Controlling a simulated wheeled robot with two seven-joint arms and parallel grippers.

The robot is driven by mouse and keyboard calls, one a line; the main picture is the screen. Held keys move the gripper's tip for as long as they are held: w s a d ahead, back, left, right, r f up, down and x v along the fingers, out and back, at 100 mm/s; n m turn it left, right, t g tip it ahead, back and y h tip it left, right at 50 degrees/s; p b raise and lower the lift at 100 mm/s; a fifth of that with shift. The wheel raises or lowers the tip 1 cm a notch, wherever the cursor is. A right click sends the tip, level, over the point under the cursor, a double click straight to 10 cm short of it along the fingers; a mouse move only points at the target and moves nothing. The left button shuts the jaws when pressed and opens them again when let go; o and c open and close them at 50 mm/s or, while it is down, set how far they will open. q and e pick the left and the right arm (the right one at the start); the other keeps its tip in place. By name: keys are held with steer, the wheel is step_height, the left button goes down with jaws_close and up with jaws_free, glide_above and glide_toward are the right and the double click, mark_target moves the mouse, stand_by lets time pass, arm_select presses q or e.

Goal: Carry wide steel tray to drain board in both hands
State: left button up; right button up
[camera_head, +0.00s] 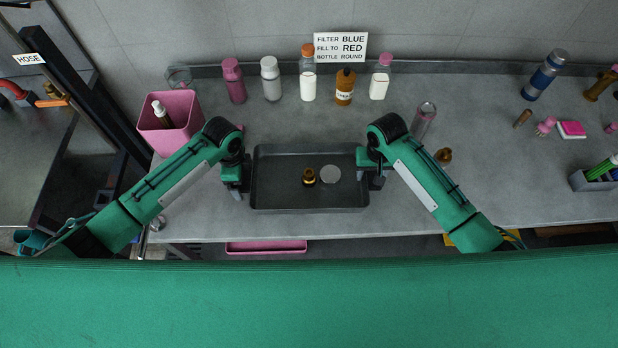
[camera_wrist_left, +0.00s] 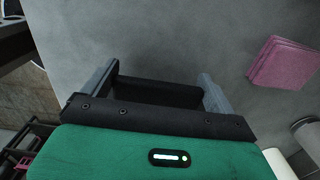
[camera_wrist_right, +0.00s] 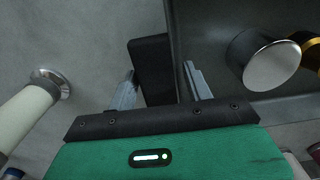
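The wide dark steel tray (camera_head: 275,200) lies flat on the bench, in front of me. My left gripper (camera_head: 236,182) is at its left end. In the left wrist view its fingers (camera_wrist_left: 162,80) are wide apart, with a dark block, likely the tray's handle (camera_wrist_left: 158,92), between them. My right gripper (camera_head: 371,172) is at the tray's right end. In the right wrist view its fingers (camera_wrist_right: 160,85) stand on either side of the dark handle (camera_wrist_right: 150,62), with a gap at the tray-side finger. Contact at the left finger is unclear. The tray (camera_wrist_right: 210,30) shows beside it.
A pink bin (camera_head: 150,135) is at left, and a clear bottle (camera_head: 424,117) stands near my right arm. The bench's right middle is mostly clear.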

arm_select(q)
steer(key=c, duration=0.6)
arm_select(e)
steer(key=c, duration=0.7)
steer(key=shift+c, duration=1.4)
arm_select(q)
steer(key=shift+r, duration=0.15)
arm_select(e)
steer(key=shift+r, duration=0.15)
arm_select(q)
step_height(320, 180, up, 5)
steer(key=p, duration=0.5)
arm_select(e)
step_height(320, 180, up, 5)
steer(key=shift+f, duration=0.1)
